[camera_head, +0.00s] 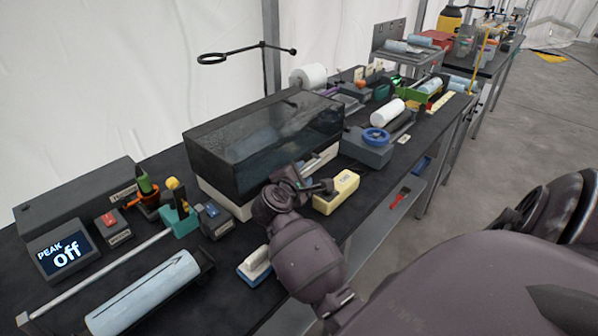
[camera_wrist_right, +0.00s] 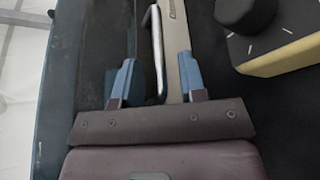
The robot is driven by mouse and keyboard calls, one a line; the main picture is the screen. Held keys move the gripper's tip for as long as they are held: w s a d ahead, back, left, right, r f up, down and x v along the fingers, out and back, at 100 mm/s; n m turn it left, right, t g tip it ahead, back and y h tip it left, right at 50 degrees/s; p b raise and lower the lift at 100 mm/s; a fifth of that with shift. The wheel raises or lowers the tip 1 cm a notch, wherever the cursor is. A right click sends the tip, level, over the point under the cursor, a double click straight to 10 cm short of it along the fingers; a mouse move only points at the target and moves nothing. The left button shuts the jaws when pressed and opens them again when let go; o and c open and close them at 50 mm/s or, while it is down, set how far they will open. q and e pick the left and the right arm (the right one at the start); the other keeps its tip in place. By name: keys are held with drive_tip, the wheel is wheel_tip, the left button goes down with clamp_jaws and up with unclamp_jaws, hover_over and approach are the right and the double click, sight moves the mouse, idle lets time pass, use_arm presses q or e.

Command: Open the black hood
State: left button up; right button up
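The black hood (camera_head: 235,150) is a dark, see-through box on a pale base (camera_head: 222,198), at the middle of the bench in the head view. It looks closed down on the base. A metal bar handle (camera_wrist_right: 156,55) shows in the right wrist view. My right gripper (camera_head: 312,172) is at the hood's front right side. In the right wrist view my right gripper (camera_wrist_right: 157,78) has its blue-tipped fingers apart, with the handle between them. I cannot tell whether a finger touches it. My left gripper is not in view.
A yellow block (camera_head: 345,188) with a black knob stands just right of my gripper. A grey device with a blue ring (camera_head: 376,136) is farther right. A blue-and-white block (camera_head: 255,266) lies near the bench's front edge. A screen (camera_head: 66,254) reading "PEAK off" is at left.

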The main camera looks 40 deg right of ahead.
drive_tip(key=shift+c, duration=0.8)
clamp_jaws()
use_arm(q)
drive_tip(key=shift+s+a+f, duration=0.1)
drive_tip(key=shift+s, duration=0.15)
use_arm(e)
drive_tip(key=shift+s+f, duration=0.1)
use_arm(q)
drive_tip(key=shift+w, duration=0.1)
use_arm(e)
drive_tip(key=shift+r, duration=0.25)
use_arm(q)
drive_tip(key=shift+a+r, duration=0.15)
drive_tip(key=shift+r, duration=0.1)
use_arm(e)
drive_tip(key=shift+r, duration=0.15)
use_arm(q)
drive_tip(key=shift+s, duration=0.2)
use_arm(e)
drive_tip(key=shift+r, duration=0.1)
